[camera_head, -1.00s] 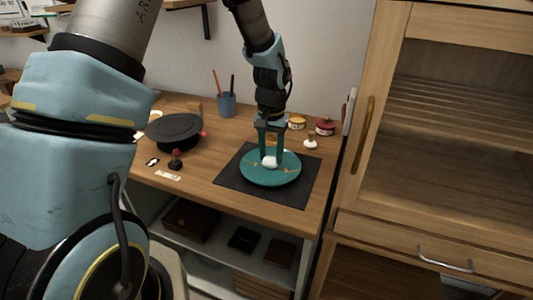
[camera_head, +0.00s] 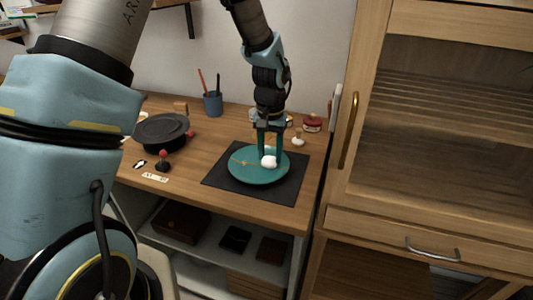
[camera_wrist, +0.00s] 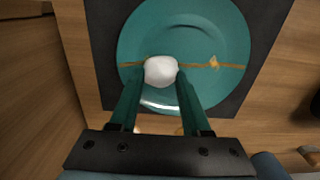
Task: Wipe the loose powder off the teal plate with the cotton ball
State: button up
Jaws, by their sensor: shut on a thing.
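The teal plate (camera_head: 250,176) lies on a dark mat (camera_head: 222,178) on the wooden worktop. It also shows in the wrist view (camera_wrist: 190,40), with a gold seam running across it and a gold-coloured patch (camera_wrist: 214,62) on the seam at the right. My gripper (camera_head: 269,157) is shut on the white cotton ball (camera_head: 269,162), which also shows between the fingertips in the wrist view (camera_wrist: 160,71). The ball is over the plate's surface, at the seam; I cannot tell whether it touches. The ball hides the seam under it.
A black round turntable-like disc (camera_head: 160,130), a small red-topped stamp-like object (camera_head: 162,161) and a blue cup with sticks (camera_head: 213,104) stand left of the mat. A red-lidded jar (camera_head: 312,123) stands behind. A tall wooden cabinet (camera_head: 345,150) bounds the right side.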

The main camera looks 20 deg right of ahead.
jog(key=shift+s+a, duration=0.3)
jog(key=shift+s, duration=0.1)
jog(key=shift+w+d, duration=0.15)
jog(key=shift+w, duration=0.2)
jog(key=shift+s, duration=0.15)
